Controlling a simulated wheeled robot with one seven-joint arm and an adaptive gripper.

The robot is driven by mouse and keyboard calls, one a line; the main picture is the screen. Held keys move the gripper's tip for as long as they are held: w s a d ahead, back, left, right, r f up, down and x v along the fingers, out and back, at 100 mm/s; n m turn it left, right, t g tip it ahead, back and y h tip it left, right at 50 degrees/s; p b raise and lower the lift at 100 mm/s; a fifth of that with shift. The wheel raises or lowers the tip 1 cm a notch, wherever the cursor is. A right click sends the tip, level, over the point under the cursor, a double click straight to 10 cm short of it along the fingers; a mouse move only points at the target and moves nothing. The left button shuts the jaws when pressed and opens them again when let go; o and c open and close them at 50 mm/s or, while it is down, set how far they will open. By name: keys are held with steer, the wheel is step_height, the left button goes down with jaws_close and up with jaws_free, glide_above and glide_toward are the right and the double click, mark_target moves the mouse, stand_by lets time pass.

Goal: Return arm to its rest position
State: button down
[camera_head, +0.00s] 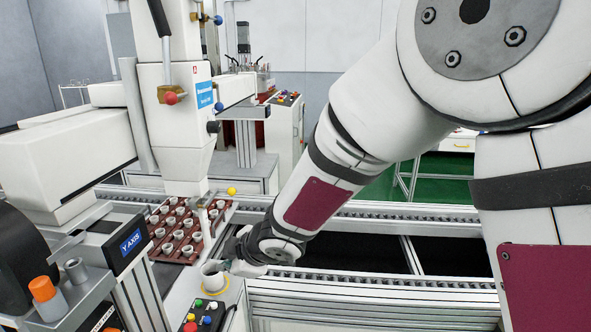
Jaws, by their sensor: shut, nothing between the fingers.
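My arm reaches from the upper right down to the left across the conveyor. My gripper (232,262) is a small dark shape at its end, low over the near side of the conveyor. It is shut and empty. I cannot tell whether the two touch. The fingertips are small and partly hidden by the wrist.
A brown tray (163,255) with several small white pots lies left, under a white dispensing machine (183,120). A button box (203,317) and an orange-capped bottle (46,298) are in front. Conveyor rails (380,283) run right. A white cabinet (285,130) stands behind.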

steer(key=w+d+r+m+t+h, duration=0.1)
steer(key=d+r+m+h, duration=0.15)
steer(key=d+r, duration=0.4)
steer(key=d+r+m+t+h, duration=0.1)
steer(key=d+r+m, duration=0.2)
steer(key=d, duration=0.6)
steer(key=s+d+r+m+h, duration=0.2)
steer(key=s+d+m, duration=0.1)
steer(key=d, duration=0.3)
steer(key=s+d+r+m+h, duration=0.1)
steer(key=s+d+r+m, duration=0.2)
steer(key=d, duration=0.3)
steer(key=s+d+m+g, duration=0.1)
steer(key=s+d+m, duration=0.3)
steer(key=s, duration=0.6)
steer(key=s+d+m+g, duration=0.1)
steer(key=s+d+m, duration=0.2)
steer(key=s, duration=0.7)
steer(key=shift+d+r+m, duration=0.35)
steer(key=shift+r+m, duration=0.05)
steer(key=shift+m, duration=0.25)
steer(key=shift+w, duration=0.1)
